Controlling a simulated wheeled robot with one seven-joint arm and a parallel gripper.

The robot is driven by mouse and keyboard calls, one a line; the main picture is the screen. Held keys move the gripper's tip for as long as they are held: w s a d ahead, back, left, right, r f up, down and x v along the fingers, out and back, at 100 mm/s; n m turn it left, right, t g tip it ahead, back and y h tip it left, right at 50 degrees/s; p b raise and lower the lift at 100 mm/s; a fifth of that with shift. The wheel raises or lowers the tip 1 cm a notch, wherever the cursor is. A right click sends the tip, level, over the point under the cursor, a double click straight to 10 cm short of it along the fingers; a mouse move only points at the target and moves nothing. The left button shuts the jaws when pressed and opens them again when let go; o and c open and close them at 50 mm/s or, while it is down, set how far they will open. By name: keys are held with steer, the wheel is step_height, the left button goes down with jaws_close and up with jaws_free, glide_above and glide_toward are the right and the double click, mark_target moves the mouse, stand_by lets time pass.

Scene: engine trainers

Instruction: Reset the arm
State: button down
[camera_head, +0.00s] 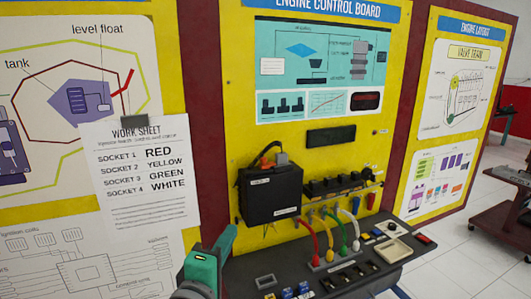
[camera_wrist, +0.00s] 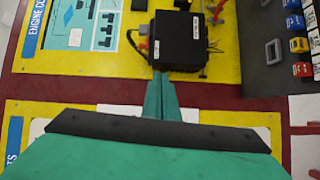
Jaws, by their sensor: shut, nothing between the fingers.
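My gripper (camera_wrist: 161,85) is shut with nothing in it. In the wrist view its teal fingers point toward the black box (camera_wrist: 181,42); I cannot tell the gap. In the head view, teal parts of my arm show at the lower left of the board. The black box (camera_head: 270,194) is mounted on the yellow engine control board (camera_head: 240,120). Red (camera_head: 313,240), yellow (camera_head: 328,232), green (camera_head: 342,230) and white (camera_head: 351,222) cables hang from the rail right of the box, their lower ends at the console below.
A work sheet (camera_head: 140,170) pairs sockets with red, yellow, green and white. The dark console (camera_head: 330,272) with coloured blocks juts out below the board. A cart (camera_head: 500,208) stands at the right on open tiled floor.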

steer(key=s+d+f+m+y, duration=0.1)
steer(key=s+f, duration=0.2)
steer(key=f, duration=0.7)
steer(key=s+d+f+m+y, duration=0.15)
steer(key=s+f, duration=0.25)
steer(key=f, duration=0.5)
steer(key=s+d+f+m+y, duration=0.1)
steer(key=s+f, duration=0.2)
steer(key=f, duration=0.7)
steer(key=s+d+f+m, duration=0.1)
steer(key=s+f+m, duration=0.2)
steer(key=s, duration=0.6)
steer(key=s+d+f+m+g, duration=0.1)
steer(key=s+m, duration=0.3)
steer(key=s, duration=0.6)
steer(key=s+d+f+m+g, duration=0.1)
steer(key=s+f+m, duration=0.3)
steer(key=s, duration=0.5)
steer(key=shift+s+d+f, duration=0.2)
steer(key=shift+d+f, duration=0.1)
steer(key=shift+d, duration=0.45)
